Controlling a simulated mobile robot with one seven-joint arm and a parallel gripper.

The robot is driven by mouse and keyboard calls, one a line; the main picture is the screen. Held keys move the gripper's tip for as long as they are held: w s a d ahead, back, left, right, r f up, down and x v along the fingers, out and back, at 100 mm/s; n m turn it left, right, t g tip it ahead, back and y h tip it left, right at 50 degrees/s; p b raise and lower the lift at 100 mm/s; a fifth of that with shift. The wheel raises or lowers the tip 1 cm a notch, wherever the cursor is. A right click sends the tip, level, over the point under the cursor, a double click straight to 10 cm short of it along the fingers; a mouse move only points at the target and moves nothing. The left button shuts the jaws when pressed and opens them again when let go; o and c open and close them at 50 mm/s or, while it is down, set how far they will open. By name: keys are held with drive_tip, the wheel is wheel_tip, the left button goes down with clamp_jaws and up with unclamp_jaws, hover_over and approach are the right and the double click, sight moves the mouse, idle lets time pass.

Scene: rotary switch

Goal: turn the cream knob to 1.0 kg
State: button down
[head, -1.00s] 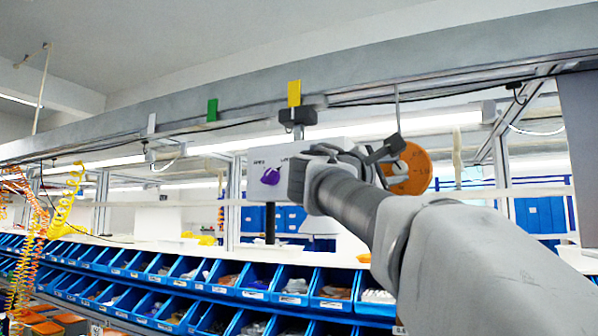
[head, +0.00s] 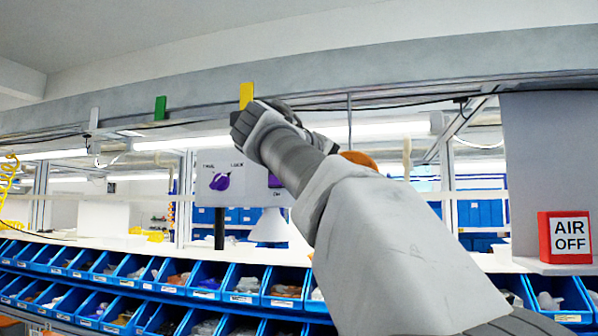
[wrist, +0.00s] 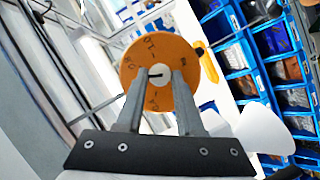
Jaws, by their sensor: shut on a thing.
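The cream knob (wrist: 160,70) sits at the middle of a round orange dial (wrist: 160,50) in the wrist view, with a short dark mark on its face. My gripper (wrist: 158,76) has one finger on each side of the knob and is shut on it. Dark figures ring the dial; one near its upper left looks like 1.0, others are too small or slanted to read surely. In the head view only the dial's top edge (head: 358,158) shows; my arm hides the knob and fingertips.
A light box with a purple knob (head: 220,181) stands left of my arm, a white cone (head: 269,227) below it. Blue bins (head: 245,288) line the front. A red-framed AIR OFF sign (head: 565,237) stands at right. Yellow (head: 246,95) and green (head: 160,108) tabs hang on the beam.

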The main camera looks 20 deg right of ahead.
drive_tip(key=shift+s+d+r+m+t+y, duration=0.15)
drive_tip(key=shift+m+t+y, duration=0.3)
drive_tip(key=shift+m+y, duration=1)
drive_tip(key=shift+s+d+m+t+y, duration=0.15)
drive_tip(key=shift+m+t+y, duration=0.45)
drive_tip(key=shift+m, duration=1.55)
drive_tip(key=shift+d+r+m+t+y, duration=0.1)
drive_tip(key=shift+d+m+t+y, duration=0.15)
drive_tip(key=shift+m+y, duration=1.3)
drive_tip(key=shift+m+h, duration=0.3)
drive_tip(key=shift+m, duration=0.05)
drive_tip(key=c, duration=0.5)
unclamp_jaws()
drive_tip(key=shift+c, duration=0.2)
drive_tip(key=shift+a, duration=0.1)
